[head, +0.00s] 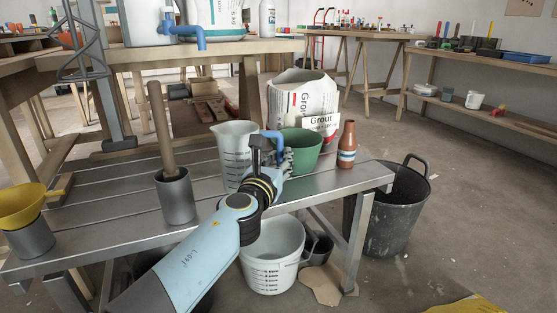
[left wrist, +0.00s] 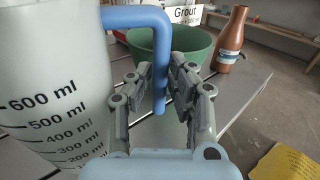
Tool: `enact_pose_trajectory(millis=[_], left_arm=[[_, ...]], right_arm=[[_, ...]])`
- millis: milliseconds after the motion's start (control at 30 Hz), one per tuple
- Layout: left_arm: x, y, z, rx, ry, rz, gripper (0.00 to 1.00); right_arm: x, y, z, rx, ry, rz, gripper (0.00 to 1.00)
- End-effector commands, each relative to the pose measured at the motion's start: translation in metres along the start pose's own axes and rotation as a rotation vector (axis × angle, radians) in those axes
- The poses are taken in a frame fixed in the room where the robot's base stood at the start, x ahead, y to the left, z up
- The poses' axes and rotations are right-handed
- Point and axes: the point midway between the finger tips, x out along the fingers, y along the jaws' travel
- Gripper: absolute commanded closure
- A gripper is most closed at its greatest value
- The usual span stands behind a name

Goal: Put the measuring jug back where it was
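The measuring jug (head: 232,150) is a translucent whitish jug with black millilitre marks and a blue handle. It is upright at the metal bench, left of a green pot (head: 301,146); I cannot tell if its base touches the bench. In the left wrist view the jug (left wrist: 50,70) fills the left side. Its blue handle hangs down between the fingers of my left gripper (left wrist: 162,80), which are closed in on it from both sides. In the head view my left gripper (head: 270,155) hides the handle's lower part. My right gripper is not in view.
A brown bottle (head: 347,145) stands right of the green pot, near the bench end. A grout bag (head: 300,98) is behind. A grey cup (head: 176,198) with a wooden stick and a yellow funnel (head: 22,207) stand left. The bench (head: 120,205) between them is partly clear.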

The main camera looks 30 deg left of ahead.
Motion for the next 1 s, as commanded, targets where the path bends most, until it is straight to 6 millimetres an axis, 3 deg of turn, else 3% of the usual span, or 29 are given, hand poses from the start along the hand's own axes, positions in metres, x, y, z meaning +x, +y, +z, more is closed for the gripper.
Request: enact_pose_trajectory(millis=[100,433,733,1000], left_arm=[[0.000,0.000,0.000,0.000,0.000,0.000,0.66],[0.000,0.000,0.006,0.000,-0.002,0.000,0.66],[-0.061,0.000,0.001,-0.001,0.004,0.000,0.66],[-0.110,0.000,0.000,0.000,0.004,0.000,0.66]], right_arm=[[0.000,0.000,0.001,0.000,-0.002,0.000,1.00],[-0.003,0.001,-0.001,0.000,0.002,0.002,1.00],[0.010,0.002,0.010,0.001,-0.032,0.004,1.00],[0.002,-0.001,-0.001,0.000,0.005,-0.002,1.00]])
